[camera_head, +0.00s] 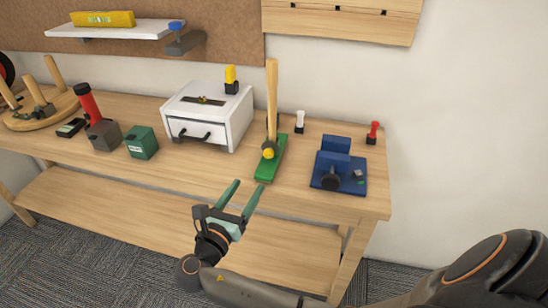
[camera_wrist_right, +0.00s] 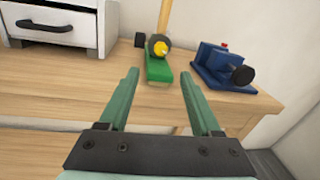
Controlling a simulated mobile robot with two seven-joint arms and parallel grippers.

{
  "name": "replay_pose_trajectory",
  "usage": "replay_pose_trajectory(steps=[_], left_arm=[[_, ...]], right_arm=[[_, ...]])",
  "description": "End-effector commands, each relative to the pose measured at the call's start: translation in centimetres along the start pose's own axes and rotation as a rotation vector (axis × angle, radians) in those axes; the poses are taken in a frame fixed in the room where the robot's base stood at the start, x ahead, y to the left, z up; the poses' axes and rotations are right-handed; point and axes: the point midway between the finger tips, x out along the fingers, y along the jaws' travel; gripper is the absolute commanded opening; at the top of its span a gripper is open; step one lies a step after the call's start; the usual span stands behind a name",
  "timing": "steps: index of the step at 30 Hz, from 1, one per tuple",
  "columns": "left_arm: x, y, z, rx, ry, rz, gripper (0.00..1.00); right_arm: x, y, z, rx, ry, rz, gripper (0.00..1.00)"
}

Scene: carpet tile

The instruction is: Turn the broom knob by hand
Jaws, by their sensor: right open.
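The broom stands as an upright wooden handle (camera_head: 272,95) on a green base (camera_head: 264,174) on the workbench. Its yellow knob (camera_head: 268,153) sits low on the handle, on the side facing me. In the right wrist view the yellow knob (camera_wrist_right: 160,48) is ahead, with a dark round part behind it, above the green base (camera_wrist_right: 158,72). My right gripper (camera_head: 245,191) is open and empty in front of the bench edge, short of the knob and apart from it. Its two green fingers (camera_wrist_right: 160,82) point toward the green base. My left gripper is not in view.
A blue vise-like device (camera_head: 338,180) with a black knob stands right of the broom. A white drawer box (camera_head: 207,112) stands to its left, then a green box (camera_head: 141,143). The wooden bench top (camera_head: 215,172) is clear in front. A shelf (camera_head: 120,29) hangs above.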

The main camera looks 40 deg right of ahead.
Motion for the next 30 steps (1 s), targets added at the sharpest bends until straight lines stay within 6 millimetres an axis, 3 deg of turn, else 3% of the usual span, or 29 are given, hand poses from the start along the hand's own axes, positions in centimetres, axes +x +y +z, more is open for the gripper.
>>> replay_pose_trajectory(steps=[5, 18, 24, 30], left_arm=[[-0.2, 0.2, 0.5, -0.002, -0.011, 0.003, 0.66], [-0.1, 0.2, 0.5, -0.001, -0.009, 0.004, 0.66], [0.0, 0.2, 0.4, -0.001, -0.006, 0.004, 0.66], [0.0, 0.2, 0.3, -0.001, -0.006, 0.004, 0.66]], right_arm=[[2.2, -0.1, 0.2, -0.003, -0.004, -0.003, 0.65], [10.6, -0.1, 0.1, -0.002, -0.003, -0.002, 0.65], [12.2, 0.0, 0.1, -0.001, -0.001, 0.0, 0.65], [12.4, 0.0, 0.1, -0.001, 0.0, 0.001, 0.65]])
